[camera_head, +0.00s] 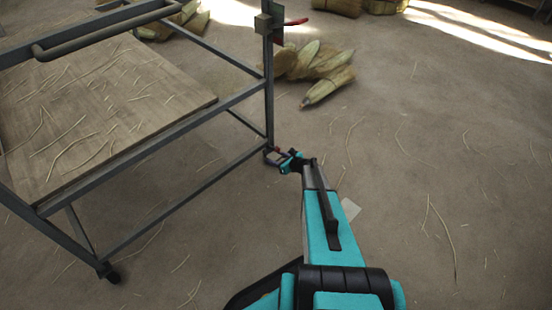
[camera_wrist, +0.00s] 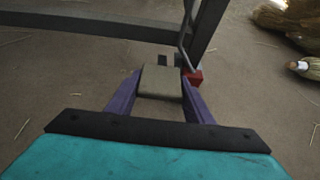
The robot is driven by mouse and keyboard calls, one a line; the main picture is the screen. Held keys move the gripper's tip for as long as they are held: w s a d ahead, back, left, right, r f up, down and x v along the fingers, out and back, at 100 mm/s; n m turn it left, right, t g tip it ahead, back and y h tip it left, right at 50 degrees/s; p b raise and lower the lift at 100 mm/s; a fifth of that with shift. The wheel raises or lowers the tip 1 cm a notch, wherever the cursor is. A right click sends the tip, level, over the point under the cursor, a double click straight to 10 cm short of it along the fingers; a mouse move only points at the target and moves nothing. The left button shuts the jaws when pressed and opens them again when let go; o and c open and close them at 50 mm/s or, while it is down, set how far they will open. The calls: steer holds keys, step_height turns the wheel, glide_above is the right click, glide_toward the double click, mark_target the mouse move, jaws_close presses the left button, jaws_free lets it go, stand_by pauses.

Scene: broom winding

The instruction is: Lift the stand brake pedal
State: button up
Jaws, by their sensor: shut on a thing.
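The stand (camera_head: 270,100) is a dark metal frame on the left in the head view, with its right leg coming down to my gripper (camera_head: 274,156). In the wrist view a flat grey-tan block, which looks like the brake pedal (camera_wrist: 160,82), lies between the two purple fingers of my gripper (camera_wrist: 160,92). The fingers are shut on it from both sides. A small red part (camera_wrist: 195,77) is beside the right fingertip, at the foot of the stand's leg (camera_wrist: 203,30). The pedal's far side is hidden.
A wooden board (camera_head: 110,100) strewn with straw rests in the stand. A front caster (camera_head: 110,273) touches the floor. A red lever (camera_head: 296,21) sits high on the right post. Straw bundles (camera_head: 322,72) lie behind; they also show in the wrist view (camera_wrist: 290,22). The floor at right is mostly clear.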

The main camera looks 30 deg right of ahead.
steer(key=o, duration=1.5)
steer(key=shift+d+r, duration=0.15)
steer(key=shift+r, duration=0.1)
steer(key=shift+f, duration=0.15)
steer(key=shift+s, duration=0.1)
steer(key=p+v, duration=0.2)
steer(key=v, duration=1.1)
steer(key=shift+s, duration=0.25)
